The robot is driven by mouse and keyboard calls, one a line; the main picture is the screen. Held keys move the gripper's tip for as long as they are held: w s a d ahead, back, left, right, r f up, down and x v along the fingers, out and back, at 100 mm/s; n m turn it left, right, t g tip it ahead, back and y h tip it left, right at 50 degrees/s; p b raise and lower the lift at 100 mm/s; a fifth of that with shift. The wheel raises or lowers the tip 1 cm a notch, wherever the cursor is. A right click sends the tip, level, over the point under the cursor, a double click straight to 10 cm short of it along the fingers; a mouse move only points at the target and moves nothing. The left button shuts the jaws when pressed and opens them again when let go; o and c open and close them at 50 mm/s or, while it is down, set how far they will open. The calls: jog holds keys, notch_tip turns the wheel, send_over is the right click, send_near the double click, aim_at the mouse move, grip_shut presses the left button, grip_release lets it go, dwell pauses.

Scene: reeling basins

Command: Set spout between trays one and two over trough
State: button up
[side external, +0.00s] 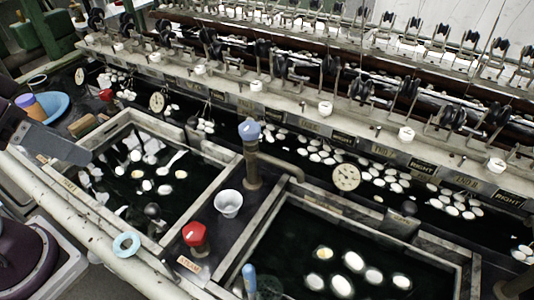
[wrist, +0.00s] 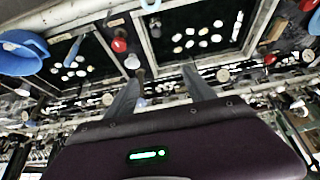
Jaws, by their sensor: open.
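A brown spout pipe (side external: 278,164) with a pale blue-purple knob (side external: 249,131) stands on the divider between the left basin (side external: 148,238) and the right basin (side external: 458,262). Its horizontal arm points right, along the back edge of the right basin. The long dark trough (side external: 290,160) with floating white cocoons runs behind the basins. My gripper (wrist: 163,70) is open and empty in the wrist view, its two grey fingers apart. In the side view one grey finger (side external: 55,142) shows at the far left, well apart from the spout.
A white cup (side external: 228,204) and a red knob (side external: 195,234) stand on the divider near the spout. A dial (side external: 346,177) sits at the trough. Reeling machinery (side external: 365,88) rises behind. A blue bowl (side external: 52,105) is at the left.

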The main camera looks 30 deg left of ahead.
jog(key=shift+w+r, duration=0.1)
jog(key=shift+w, duration=0.1)
jog(key=c, duration=0.4)
jog(key=w+m, duration=0.1)
jog(key=w, duration=0.1)
jog(key=w+d+r+m, duration=0.1)
jog(key=w, duration=0.1)
jog(key=w+d+r+m, duration=0.1)
jog(key=w+m, duration=0.1)
jog(key=shift+w+g, duration=0.25)
jog(key=shift+g, duration=0.15)
jog(key=shift+c, duration=0.6)
jog(key=m+g, duration=0.3)
jog(key=m, duration=1.1)
send_over(279, 162)
jog(key=s, duration=0.2)
notch_tip(279, 162, down, 13)
jog(key=f, duration=0.2)
jog(key=w+f, duration=0.1)
jog(key=f, duration=0.4)
jog(key=shift+w+f, duration=0.2)
jog(key=shift+w, duration=0.2)
grip_shut()
